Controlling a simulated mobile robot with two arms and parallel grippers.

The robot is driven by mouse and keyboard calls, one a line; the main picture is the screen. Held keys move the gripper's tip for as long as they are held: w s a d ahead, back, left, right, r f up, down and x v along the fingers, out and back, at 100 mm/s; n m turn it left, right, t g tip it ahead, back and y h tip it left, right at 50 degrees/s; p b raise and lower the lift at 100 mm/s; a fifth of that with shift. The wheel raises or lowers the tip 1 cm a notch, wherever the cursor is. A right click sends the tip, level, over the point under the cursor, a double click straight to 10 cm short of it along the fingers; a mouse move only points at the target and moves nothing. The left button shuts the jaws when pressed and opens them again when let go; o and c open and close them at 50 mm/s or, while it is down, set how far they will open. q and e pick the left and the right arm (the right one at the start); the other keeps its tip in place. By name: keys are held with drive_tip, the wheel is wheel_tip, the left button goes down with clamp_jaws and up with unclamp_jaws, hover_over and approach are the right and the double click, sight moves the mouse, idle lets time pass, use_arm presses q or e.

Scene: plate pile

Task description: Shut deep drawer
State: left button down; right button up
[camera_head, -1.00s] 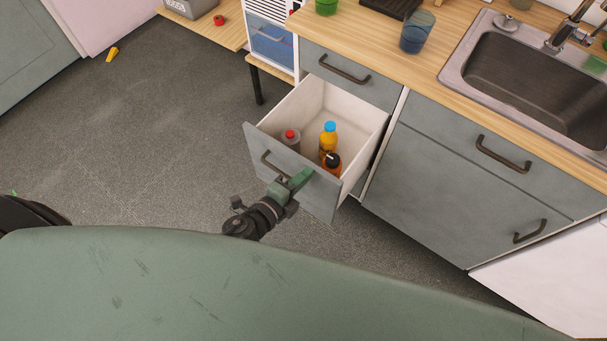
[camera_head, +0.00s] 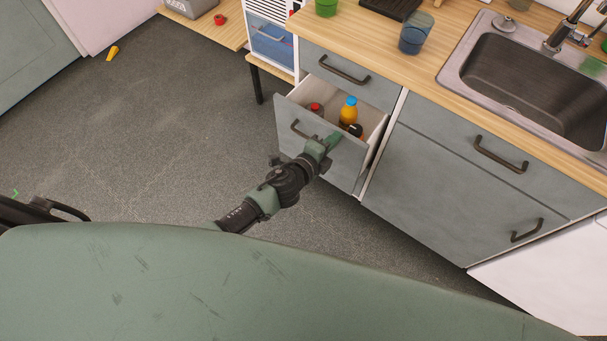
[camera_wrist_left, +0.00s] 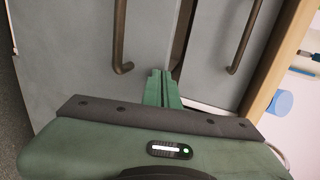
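The deep drawer (camera_head: 345,168) with a grey front is partly open under a shallower closed drawer (camera_head: 335,85). Its dark handle (camera_head: 303,130) is on the front, and also shows in the left wrist view (camera_wrist_left: 120,40). A yellow bottle with a blue cap (camera_head: 349,112), a red-capped container (camera_head: 316,108) and a dark-topped bottle (camera_head: 355,130) are inside, partly hidden by the front. My left gripper (camera_head: 330,142) is at the front's upper edge, right of the handle. In the left wrist view its fingers (camera_wrist_left: 160,88) are together, with nothing visible between them. My right gripper is out of view.
A wooden counter (camera_head: 385,50) with a sink (camera_head: 530,85) and a blue cup (camera_head: 413,35) is above the cabinets. Grey cabinet fronts with handles continue to the right. The floor (camera_head: 160,130) left of the drawer is mostly clear.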

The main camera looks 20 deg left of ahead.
use_arm(q)
drive_tip(key=w+d+b, duration=0.2)
drive_tip(key=w+d, duration=0.1)
drive_tip(key=w, duration=0.6)
drive_tip(key=shift+d, duration=0.2)
